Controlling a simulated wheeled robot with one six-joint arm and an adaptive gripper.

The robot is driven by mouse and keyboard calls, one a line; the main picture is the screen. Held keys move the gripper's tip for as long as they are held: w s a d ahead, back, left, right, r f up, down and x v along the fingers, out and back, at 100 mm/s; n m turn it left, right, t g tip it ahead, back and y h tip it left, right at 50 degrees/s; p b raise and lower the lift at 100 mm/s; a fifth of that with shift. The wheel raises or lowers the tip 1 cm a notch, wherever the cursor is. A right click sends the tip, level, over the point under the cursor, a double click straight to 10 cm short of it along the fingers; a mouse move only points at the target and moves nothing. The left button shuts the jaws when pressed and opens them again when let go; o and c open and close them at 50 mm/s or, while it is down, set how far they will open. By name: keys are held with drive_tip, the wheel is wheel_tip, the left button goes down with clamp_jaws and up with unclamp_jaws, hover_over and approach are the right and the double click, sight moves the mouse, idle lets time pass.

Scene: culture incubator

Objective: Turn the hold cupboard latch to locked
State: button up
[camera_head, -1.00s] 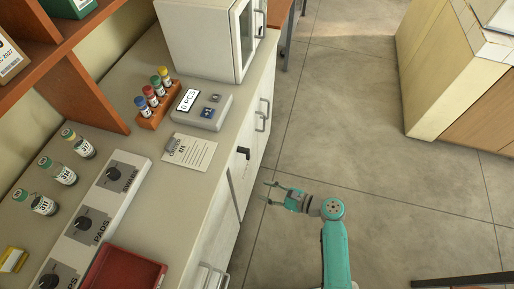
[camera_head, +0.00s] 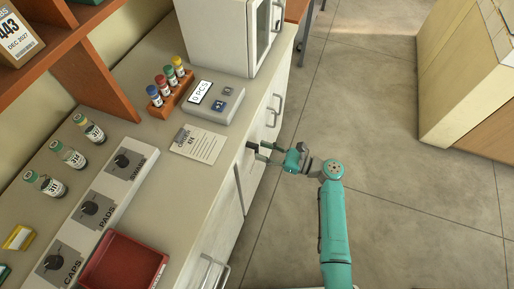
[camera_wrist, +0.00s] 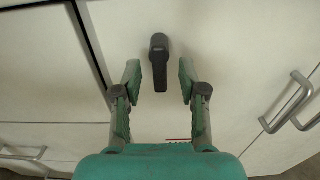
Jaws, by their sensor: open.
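The hold cupboard latch is a dark lever handle (camera_wrist: 159,62) on a white cupboard front (camera_wrist: 215,45). In the wrist view it points down, close to vertical, and tilts slightly. My gripper (camera_wrist: 159,82) is open, with one green finger on each side of the latch and a gap on both sides. In the head view my gripper (camera_head: 262,152) is at the cupboard front below the counter edge, and the latch (camera_head: 251,146) shows as a small dark piece at its fingertips. A label below the latch in the wrist view is mostly hidden by my gripper.
Bar handles (camera_wrist: 288,102) sit on neighbouring doors. The counter above holds a counter device reading 0 PCS (camera_head: 212,102), a vial rack (camera_head: 172,92), a paper card (camera_head: 198,143), a dial panel (camera_head: 100,200) and a red tray (camera_head: 125,265). Floor to the right is clear.

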sight(258, 150)
drive_tip(key=shift+x, duration=1.5)
clamp_jaws()
